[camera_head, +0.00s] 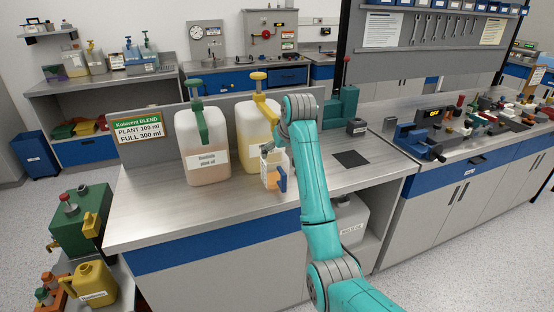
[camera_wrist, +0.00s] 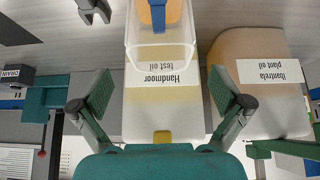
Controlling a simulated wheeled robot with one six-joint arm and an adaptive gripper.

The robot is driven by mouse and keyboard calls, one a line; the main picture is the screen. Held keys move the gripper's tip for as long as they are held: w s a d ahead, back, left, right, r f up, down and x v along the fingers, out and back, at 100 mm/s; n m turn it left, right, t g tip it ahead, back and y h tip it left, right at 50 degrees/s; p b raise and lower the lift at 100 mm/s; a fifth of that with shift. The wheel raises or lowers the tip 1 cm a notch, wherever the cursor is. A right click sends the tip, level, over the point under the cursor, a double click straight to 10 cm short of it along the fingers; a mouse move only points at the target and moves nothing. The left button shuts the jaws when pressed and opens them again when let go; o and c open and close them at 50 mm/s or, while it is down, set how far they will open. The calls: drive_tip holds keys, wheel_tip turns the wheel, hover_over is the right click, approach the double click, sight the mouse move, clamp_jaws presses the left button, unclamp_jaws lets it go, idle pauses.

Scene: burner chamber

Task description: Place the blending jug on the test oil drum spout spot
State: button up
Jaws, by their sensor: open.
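The clear blending jug (camera_head: 268,181), with a blue handle (camera_head: 282,180), stands upright on the bench at the front of the test oil drum (camera_head: 250,112). That drum is pale yellow with a yellow tap (camera_head: 262,103). In the wrist view the jug (camera_wrist: 160,52) shows orange contents near its base, and the drum's label (camera_wrist: 160,79) lies behind it. My gripper (camera_wrist: 162,92) is open, its two pads apart on either side of the picture, with the jug ahead between them and no pad touching it. In the head view my arm hides most of the gripper.
The plant oil drum (camera_head: 203,165) with a green tap stands left of the test oil drum. A dark square mat (camera_head: 351,158) and a drain block (camera_head: 357,127) lie to the right, beside a green machine (camera_head: 342,105). A sign (camera_head: 139,130) reads plant 100 ml, full 300 ml.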

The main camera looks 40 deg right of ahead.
drive_tip(key=shift+v, duration=1.8)
drive_tip(key=shift+s, duration=0.1)
